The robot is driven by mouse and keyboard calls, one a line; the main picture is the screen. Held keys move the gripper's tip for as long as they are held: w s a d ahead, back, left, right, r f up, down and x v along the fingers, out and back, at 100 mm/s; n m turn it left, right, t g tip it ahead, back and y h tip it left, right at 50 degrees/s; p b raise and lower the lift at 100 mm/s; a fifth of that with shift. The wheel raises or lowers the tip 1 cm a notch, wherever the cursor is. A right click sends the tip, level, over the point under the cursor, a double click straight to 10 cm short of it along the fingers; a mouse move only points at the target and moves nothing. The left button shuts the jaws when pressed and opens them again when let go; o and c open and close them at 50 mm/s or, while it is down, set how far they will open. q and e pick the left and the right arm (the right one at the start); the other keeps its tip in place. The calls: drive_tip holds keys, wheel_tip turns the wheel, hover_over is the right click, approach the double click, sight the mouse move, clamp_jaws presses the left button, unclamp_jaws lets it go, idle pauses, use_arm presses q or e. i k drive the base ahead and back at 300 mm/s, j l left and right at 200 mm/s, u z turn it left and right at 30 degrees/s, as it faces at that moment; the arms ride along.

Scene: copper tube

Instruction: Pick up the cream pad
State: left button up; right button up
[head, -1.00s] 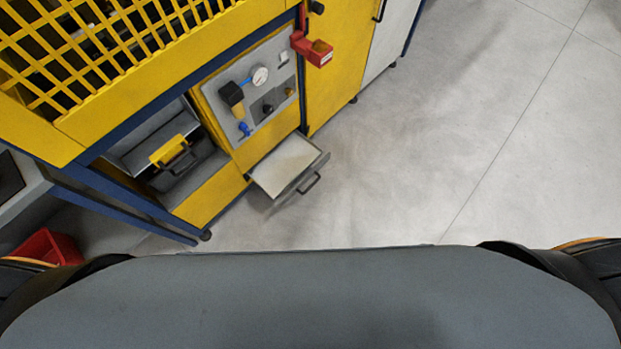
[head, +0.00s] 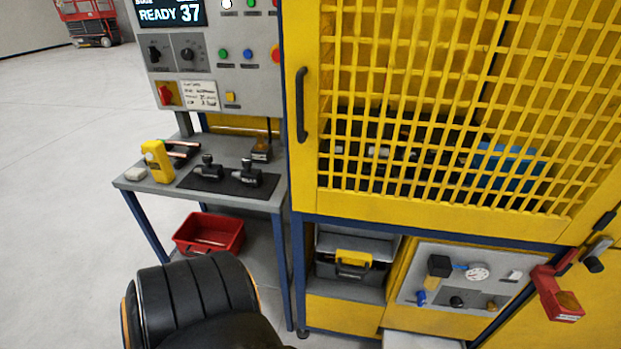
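The cream pad (head: 135,173) is a small pale block lying at the left front corner of the grey side table (head: 226,199) in the head view. It is just left of a yellow handheld device (head: 158,161). A dark rounded part of my own arm is at the bottom left, below the table and well apart from the pad. Neither of my grippers is in view.
A dark mat (head: 218,181) with black tools lies on the table. A control panel (head: 209,58) rises behind, and a yellow caged machine (head: 430,215) stands right.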

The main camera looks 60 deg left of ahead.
sight(136, 173)
drive_tip(key=k+u, duration=0.1)
drive_tip(key=u, duration=2.9)
drive_tip(key=i+j+z, duration=0.15)
drive_tip(key=i+j, duration=0.45)
